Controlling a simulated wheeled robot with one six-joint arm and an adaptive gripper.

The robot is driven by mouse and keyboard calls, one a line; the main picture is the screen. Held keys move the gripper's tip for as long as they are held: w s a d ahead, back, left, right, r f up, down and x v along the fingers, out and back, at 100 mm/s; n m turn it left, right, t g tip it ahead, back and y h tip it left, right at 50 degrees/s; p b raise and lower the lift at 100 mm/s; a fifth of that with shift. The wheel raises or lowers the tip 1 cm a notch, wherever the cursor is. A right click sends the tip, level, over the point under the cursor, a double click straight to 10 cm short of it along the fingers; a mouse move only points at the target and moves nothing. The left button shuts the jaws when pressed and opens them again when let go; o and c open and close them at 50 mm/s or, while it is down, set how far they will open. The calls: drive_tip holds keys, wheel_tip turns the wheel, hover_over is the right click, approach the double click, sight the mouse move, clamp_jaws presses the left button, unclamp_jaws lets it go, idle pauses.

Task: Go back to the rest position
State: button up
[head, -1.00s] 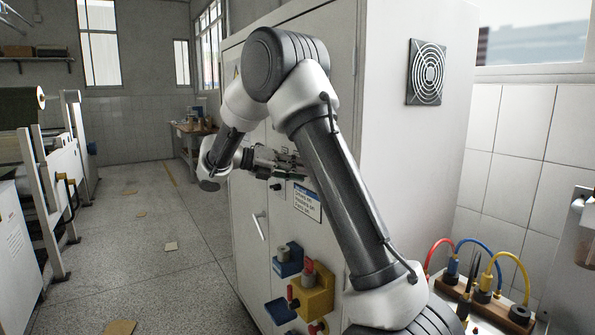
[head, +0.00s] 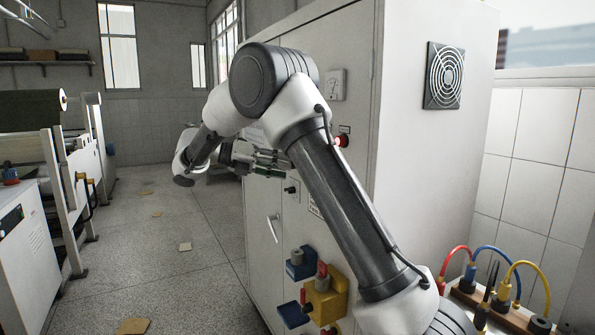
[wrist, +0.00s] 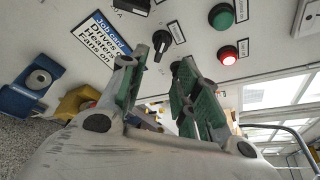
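My gripper (head: 285,164) is in front of the white cabinet's (head: 415,190) door side, at the end of my bent arm. In the wrist view its two green-padded fingers (wrist: 170,58) stand apart with nothing between them, so it is open. Beyond them is the cabinet's control panel, with a black rotary switch (wrist: 161,43), a green button (wrist: 221,15), a lit red button (wrist: 228,55) and a blue-and-white job card (wrist: 101,38). The fingers appear clear of these controls. My forearm hides part of the cabinet front in the head view.
Blue and yellow holders (head: 322,300) stick out low on the cabinet front. A rack with coloured cables (head: 505,305) stands at the lower right. A machine (head: 35,235) lines the left side. The floor aisle (head: 185,275) between is mostly free, with scattered paper scraps.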

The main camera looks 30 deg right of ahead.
drive_tip(key=shift+v, duration=0.95)
drive_tip(key=s+f+m+t+y, duration=0.1)
drive_tip(key=s+f+m+y, duration=0.55)
drive_tip(key=f+m, duration=0.4)
drive_tip(key=s+d+r+m+t+y, duration=0.2)
drive_tip(key=s+m, duration=0.5)
drive_tip(key=s, duration=0.7)
drive_tip(key=s+d+r+m+t+y, duration=0.2)
drive_tip(key=s+m+t+y, duration=0.3)
drive_tip(key=s, duration=0.8)
drive_tip(key=shift+s+m+y, duration=0.4)
drive_tip(key=shift+m+y, duration=0.05)
drive_tip(key=shift+m, duration=0.7)
